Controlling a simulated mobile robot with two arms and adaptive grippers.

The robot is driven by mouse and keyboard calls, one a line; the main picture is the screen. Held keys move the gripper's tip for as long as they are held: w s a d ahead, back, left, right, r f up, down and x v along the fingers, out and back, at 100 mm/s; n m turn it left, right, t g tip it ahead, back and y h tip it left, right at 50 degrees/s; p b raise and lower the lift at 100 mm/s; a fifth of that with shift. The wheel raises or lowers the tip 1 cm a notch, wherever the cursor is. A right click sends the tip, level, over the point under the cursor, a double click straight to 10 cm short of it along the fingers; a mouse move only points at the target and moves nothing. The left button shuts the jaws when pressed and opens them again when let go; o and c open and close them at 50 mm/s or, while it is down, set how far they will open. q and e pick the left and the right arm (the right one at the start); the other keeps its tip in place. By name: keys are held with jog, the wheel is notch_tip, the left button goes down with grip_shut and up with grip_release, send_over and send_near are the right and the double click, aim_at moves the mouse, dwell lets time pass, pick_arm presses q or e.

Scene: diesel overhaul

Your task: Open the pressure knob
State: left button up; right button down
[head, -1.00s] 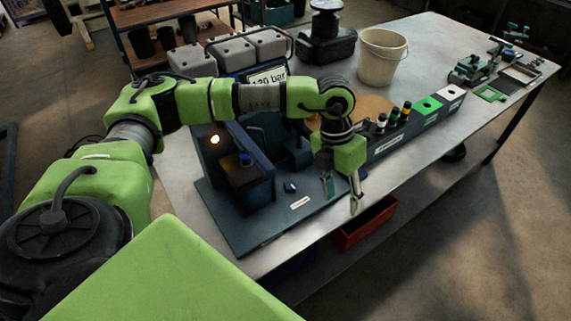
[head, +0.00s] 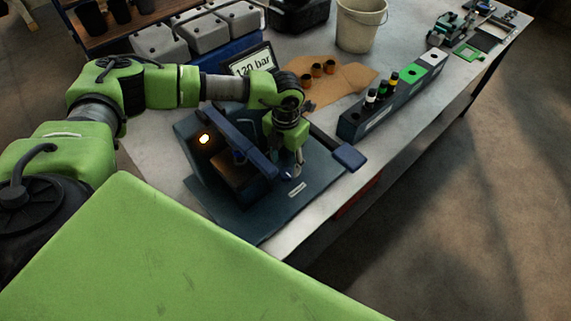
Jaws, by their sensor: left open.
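The dark blue test stand (head: 245,222) is on the metal bench, with a lit orange lamp and a display (head: 252,62) reading 120 bar. My left gripper (head: 291,172) is open and points down at the base plate, just behind its small white label. The small blue knob on the plate is not clear now; the fingers cover its spot. I cannot tell whether they touch it. My right gripper is out of view.
A blue handle (head: 349,157) sticks out to the right of my gripper. Behind are a brown cloth (head: 352,77) with brown cups, a rack (head: 352,126) with small bottles, a white bucket (head: 359,27) and grey canisters (head: 160,43). The bench's front right edge is clear.

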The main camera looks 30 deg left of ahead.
aim_at(286, 172)
pick_arm(q)
notch_tip(286, 172, down, 2)
jog(key=shift+s+f+p, duration=0.1)
jog(key=shift+f+p, duration=0.15)
jog(key=shift+p, duration=0.1)
jog(key=shift+d+f, duration=0.1)
jog(key=shift+f, duration=0.65)
jog(key=c, duration=1.1)
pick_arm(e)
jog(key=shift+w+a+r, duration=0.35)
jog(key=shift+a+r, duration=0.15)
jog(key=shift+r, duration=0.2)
